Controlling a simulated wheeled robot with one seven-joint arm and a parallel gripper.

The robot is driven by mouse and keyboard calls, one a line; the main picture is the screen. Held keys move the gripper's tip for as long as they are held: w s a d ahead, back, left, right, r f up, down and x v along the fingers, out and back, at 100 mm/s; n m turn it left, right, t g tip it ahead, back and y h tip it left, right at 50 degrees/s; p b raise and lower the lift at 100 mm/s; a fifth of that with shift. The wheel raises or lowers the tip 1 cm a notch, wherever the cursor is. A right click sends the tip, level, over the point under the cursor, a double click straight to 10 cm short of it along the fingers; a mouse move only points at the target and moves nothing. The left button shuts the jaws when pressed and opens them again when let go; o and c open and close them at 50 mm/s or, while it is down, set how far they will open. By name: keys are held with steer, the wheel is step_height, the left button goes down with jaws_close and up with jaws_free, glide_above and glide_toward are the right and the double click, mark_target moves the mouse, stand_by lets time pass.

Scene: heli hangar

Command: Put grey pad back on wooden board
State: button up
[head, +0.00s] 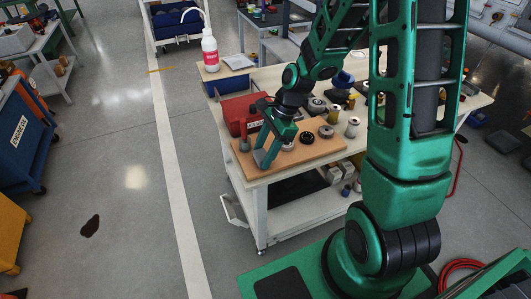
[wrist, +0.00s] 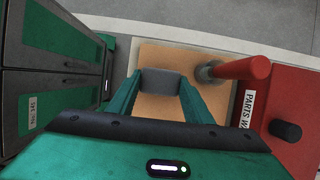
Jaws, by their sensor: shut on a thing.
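My gripper (wrist: 160,92) points down, its two green fingers shut on a grey pad (wrist: 159,82) in the wrist view. The wooden board (wrist: 165,58) lies beneath the pad, and its tan surface shows around it. In the head view my gripper (head: 264,158) is over the left front end of the wooden board (head: 300,158) on the white table. I cannot tell whether the pad touches the board.
A red parts box (wrist: 287,100) borders the board on the right in the wrist view. A red-handled grey object (wrist: 240,70) stands beside the pad. Several round parts, including a black ring (head: 307,138), sit farther right on the board. A white bottle (head: 210,50) stands behind.

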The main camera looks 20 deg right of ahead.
steer(key=shift+f, duration=0.4)
steer(key=shift+s+f, duration=0.15)
steer(key=shift+f, duration=0.15)
steer(key=o, duration=0.9)
steer(key=shift+d, duration=0.1)
steer(key=o, duration=0.3)
steer(key=shift+f, duration=0.15)
steer(key=shift+s, duration=0.2)
steer(key=shift+w+r, duration=0.15)
steer(key=shift+r, duration=0.25)
steer(key=v, duration=1.2)
steer(key=shift+w, duration=0.15)
